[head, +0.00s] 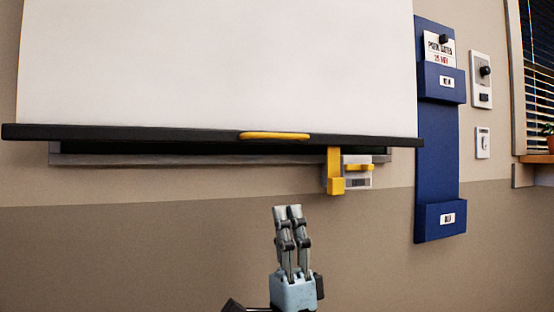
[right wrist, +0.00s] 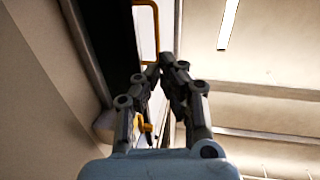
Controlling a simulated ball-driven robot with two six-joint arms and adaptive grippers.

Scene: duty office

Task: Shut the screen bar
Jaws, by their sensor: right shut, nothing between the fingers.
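The screen bar (head: 120,133) is a long black bar along the bottom edge of a white screen (head: 220,60) on the wall. A yellow handle (head: 274,135) sits on its middle; it also shows as a yellow loop in the right wrist view (right wrist: 157,40). My right gripper (head: 288,210) points up below the bar, apart from the handle in the head view. Its fingertips (right wrist: 167,62) are together with nothing between them. My left gripper is not in view.
A yellow bracket (head: 334,170) and a small light box with a yellow lever (head: 359,168) hang below the bar, right of the handle. A grey rail (head: 120,160) runs behind. A blue wall rack (head: 437,140) stands right. The lower wall is clear.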

